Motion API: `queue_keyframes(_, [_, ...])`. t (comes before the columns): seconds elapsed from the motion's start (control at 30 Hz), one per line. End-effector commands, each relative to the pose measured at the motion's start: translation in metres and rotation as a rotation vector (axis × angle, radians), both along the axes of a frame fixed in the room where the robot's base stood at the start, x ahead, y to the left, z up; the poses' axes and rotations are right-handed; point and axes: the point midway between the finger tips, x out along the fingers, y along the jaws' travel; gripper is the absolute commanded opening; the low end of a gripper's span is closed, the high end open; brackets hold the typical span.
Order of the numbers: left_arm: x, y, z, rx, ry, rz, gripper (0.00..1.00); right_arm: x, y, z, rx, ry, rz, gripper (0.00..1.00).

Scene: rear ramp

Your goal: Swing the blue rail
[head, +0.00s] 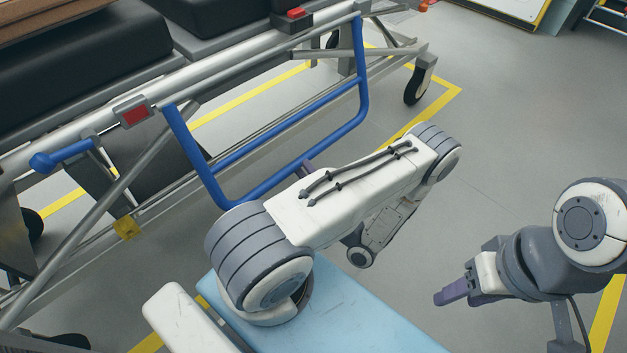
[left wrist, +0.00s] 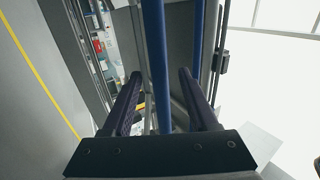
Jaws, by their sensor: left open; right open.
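The blue rail (head: 292,175) hangs down along the side of the stretcher, with a lower bar and a middle bar between two uprights. My left gripper (head: 307,168) is at the lower bar, mostly hidden behind my own arm in the head view. In the left wrist view, the left gripper (left wrist: 161,74) is open, and a blue bar of the rail (left wrist: 156,50) runs between its two dark fingers without the fingers closed on it. My right gripper (head: 452,292) is open and empty at the lower right, well away from the rail.
The stretcher frame (head: 230,70) with black cushions (head: 75,58) fills the upper left. A red latch block (head: 134,113) and a blue handle (head: 62,156) sit on it. A caster wheel (head: 414,88) stands at its far end. Grey floor (head: 510,120) at right is clear.

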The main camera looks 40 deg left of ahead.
Motion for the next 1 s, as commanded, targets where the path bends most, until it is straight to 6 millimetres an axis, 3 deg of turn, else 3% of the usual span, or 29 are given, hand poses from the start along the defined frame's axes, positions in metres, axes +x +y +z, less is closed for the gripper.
queue_keyframes(0.5, [-0.008, -0.074, -0.045, -0.001, -0.002, -0.005, 0.59, 0.000, 0.000, 0.025, 0.000, 0.000, 0.000, 0.50])
queue_keyframes(0.93, [-0.009, -0.085, -0.054, -0.001, 0.000, 0.000, 0.59, 0.000, 0.000, 0.026, 0.000, 0.000, 0.000, 0.50])
queue_keyframes(0.97, [-0.009, -0.085, -0.054, -0.001, 0.000, 0.000, 0.52, 0.000, 0.000, 0.026, 0.000, 0.000, 0.000, 0.50])
queue_keyframes(1.0, [-0.009, -0.086, -0.053, -0.003, 0.000, 0.002, 0.36, 0.000, 0.000, 0.027, 0.000, 0.000, 0.000, 0.50])
